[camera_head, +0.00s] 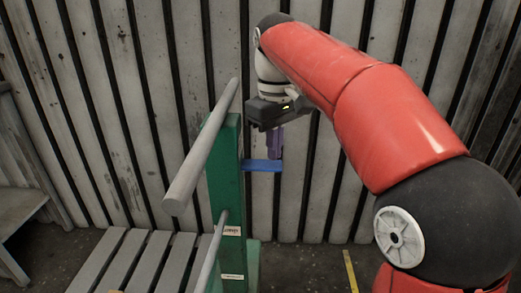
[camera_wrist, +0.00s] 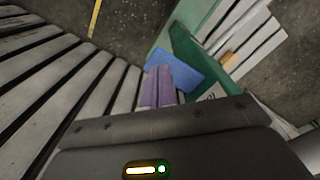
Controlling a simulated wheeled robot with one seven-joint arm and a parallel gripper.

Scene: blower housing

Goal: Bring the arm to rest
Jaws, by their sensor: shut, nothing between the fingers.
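My arm reaches in from the right, and my gripper (camera_head: 276,154) hangs from its wrist with purple fingers pointing down. The fingers also show in the wrist view (camera_wrist: 158,70), side by side and closed together with nothing between them. In the head view the fingertips overlap the edge of a blue plate (camera_head: 262,167) that juts from a green post (camera_head: 226,185). In the wrist view the blue plate (camera_wrist: 183,68) lies beyond the fingertips. I cannot tell how large the gap between them is.
A grey bar (camera_head: 203,150) slants across the top of the post, and a thinner rod (camera_head: 212,255) is lower down. A slatted bench (camera_head: 135,262) stands at bottom left. A plank wall (camera_head: 150,100) closes off the back. A yellow floor stripe (camera_head: 350,270) lies on bare floor.

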